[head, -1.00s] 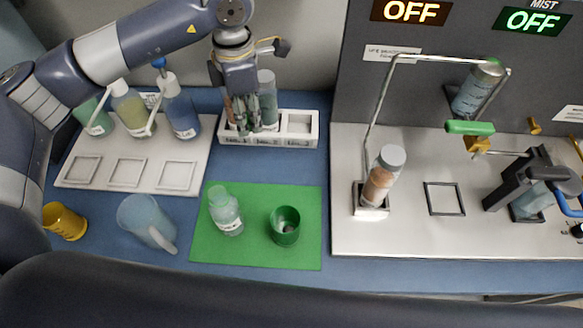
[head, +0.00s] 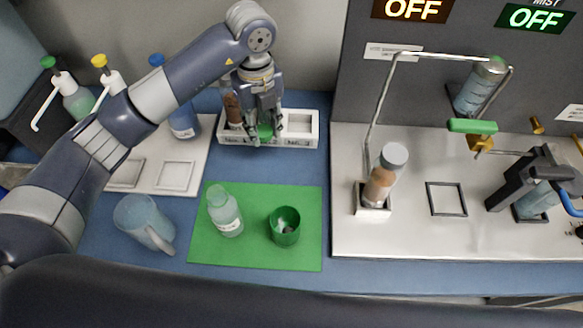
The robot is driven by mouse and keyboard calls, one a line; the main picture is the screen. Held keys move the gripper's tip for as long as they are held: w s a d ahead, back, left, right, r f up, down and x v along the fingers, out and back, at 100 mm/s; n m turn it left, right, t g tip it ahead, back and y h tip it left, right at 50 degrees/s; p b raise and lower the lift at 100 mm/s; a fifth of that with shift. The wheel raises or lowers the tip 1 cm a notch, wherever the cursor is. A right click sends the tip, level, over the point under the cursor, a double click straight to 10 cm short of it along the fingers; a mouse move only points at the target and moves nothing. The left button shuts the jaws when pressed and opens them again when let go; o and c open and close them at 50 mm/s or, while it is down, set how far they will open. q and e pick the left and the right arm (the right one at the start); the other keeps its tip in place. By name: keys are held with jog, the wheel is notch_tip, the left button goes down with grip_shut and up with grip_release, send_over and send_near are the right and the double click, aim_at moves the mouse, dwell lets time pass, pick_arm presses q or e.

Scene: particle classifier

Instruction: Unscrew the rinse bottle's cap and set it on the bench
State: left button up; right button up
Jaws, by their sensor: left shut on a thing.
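My left gripper (head: 265,121) points down over the middle slot of the white rack (head: 268,143). It is shut on a greenish bottle (head: 265,133) in that slot, mostly hidden by the fingers. A clear, pale teal bottle with a white label (head: 225,213) stands on the green mat (head: 255,255), apart from the gripper. I cannot tell which bottle is the rinse bottle, and no loose cap can be made out. My right gripper is out of view.
A brown bottle (head: 232,110) stands in the rack's left slot; the right slot is empty. A green cup (head: 285,230) stands on the mat, and a clear jug (head: 140,222) left of it. Pump bottles stand behind my arm. A machine with a metal tube frame (head: 370,125) fills the right.

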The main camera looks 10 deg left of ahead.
aim_at(264, 132)
pick_arm(q)
notch_tip(264, 132, down, 2)
jog(key=n, duration=0.5)
jog(key=shift+s+d+f+n, duration=0.15)
jog(key=shift+f+n, duration=0.05)
jog(key=shift+n, duration=0.2)
jog(key=shift+f+n, duration=0.35)
jog(key=shift+n, duration=0.25)
notch_tip(264, 132, down, 10)
jog(key=shift+r+p, duration=0.2)
jog(key=shift+p, duration=0.5)
jog(key=shift+f, duration=0.1)
jog(key=shift+f, duration=0.15)
jog(key=o, duration=1.2)
